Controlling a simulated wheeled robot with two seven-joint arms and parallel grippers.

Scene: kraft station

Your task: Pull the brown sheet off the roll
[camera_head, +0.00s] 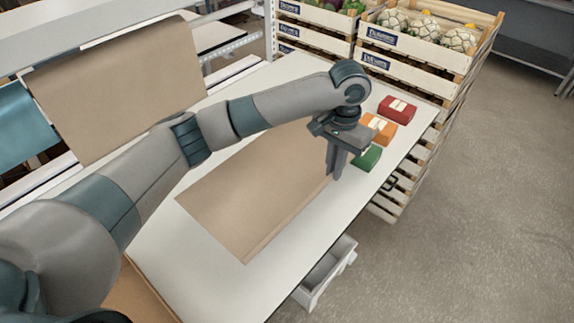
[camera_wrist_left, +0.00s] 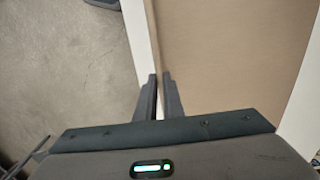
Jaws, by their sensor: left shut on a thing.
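A brown sheet (camera_head: 240,195) lies flat across the white table, with its front edge near the table's front edge. Brown paper (camera_head: 120,82) also hangs in a broad piece at the back left, where the roll is. My arm covers the space between them, so I cannot tell whether they join. My left gripper (camera_head: 332,176) points down at the right end of the sheet's front edge and is shut on it. In the left wrist view the two fingers (camera_wrist_left: 159,92) are close together at the border of the brown sheet (camera_wrist_left: 225,55). My right gripper is not in view.
Red (camera_head: 397,109), orange (camera_head: 378,128) and green (camera_head: 366,158) packages lie on the table just beyond my left gripper. Wooden crates (camera_head: 415,65) with produce stand behind. A teal sheet (camera_head: 22,125) hangs at far left. An open white drawer (camera_head: 328,272) juts out below the table's front edge.

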